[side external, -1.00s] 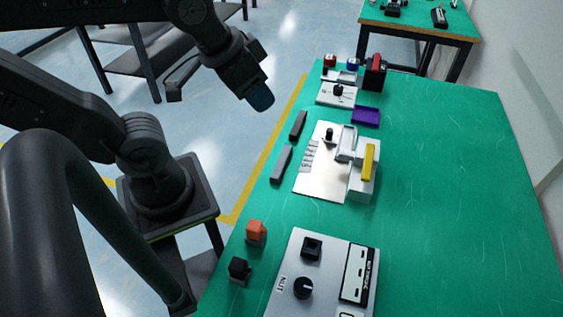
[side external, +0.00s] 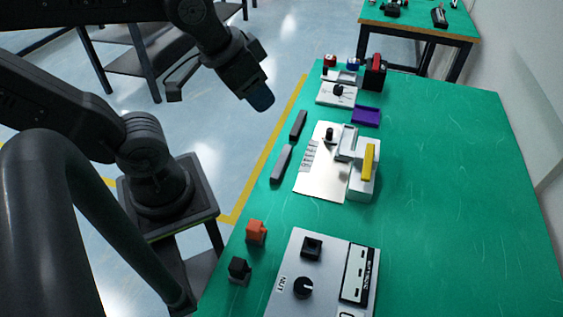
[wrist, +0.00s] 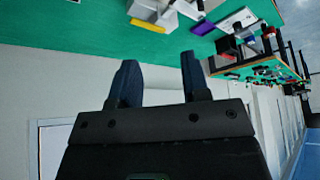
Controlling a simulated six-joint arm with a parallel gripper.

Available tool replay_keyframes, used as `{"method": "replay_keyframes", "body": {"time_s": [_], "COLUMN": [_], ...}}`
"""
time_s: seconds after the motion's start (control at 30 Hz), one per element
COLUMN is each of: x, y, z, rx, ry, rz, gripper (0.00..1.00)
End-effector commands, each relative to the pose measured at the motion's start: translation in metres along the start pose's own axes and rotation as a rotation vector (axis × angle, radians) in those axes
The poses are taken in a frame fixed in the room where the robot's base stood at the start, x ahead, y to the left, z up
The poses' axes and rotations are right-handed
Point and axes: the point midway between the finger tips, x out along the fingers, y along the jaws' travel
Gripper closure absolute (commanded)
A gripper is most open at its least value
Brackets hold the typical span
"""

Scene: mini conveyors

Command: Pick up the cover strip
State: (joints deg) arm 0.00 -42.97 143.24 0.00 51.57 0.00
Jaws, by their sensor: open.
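Two dark grey strips lie on the green table near its left edge in the side external view, a farther one (side external: 298,124) and a nearer one (side external: 282,163). A yellow strip (side external: 368,162) sits on a white block right of them. I cannot tell which is the cover strip. My gripper (side external: 262,98) is raised beyond the table's left edge, apart from all the strips. In the wrist view its two dark blue fingers (wrist: 160,76) are spread with nothing between them. The yellow strip also shows at that view's top edge (wrist: 148,24).
A metal plate (side external: 312,183) with a black knob and white parts stands beside the strips. A purple tray (side external: 366,116) lies behind it. An orange block (side external: 256,232), a black block (side external: 239,270) and a control panel (side external: 325,255) are nearer. The table's right side is clear.

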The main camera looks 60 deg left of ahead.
Motion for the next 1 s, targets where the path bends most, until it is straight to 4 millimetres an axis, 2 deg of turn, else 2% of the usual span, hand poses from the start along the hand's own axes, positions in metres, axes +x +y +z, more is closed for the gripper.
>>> {"method": "replay_keyframes", "body": {"time_s": [0.1,0.27,0.57,0.67,0.77,1.0], "x": [0.000,0.000,0.006,0.022,0.047,0.120], "y": [0.000,0.000,-0.003,-0.009,-0.021,-0.058], "z": [0.000,0.000,-0.003,-0.010,-0.018,-0.023], "rx": [0.000,0.000,-0.028,-0.099,-0.212,-0.520], "ry": [0.000,0.000,-0.021,-0.071,-0.146,-0.330], "rz": [0.000,0.000,-0.006,-0.021,-0.046,-0.121], "gripper": [0.57,0.45,0.45,0.45,0.45,0.45]}}
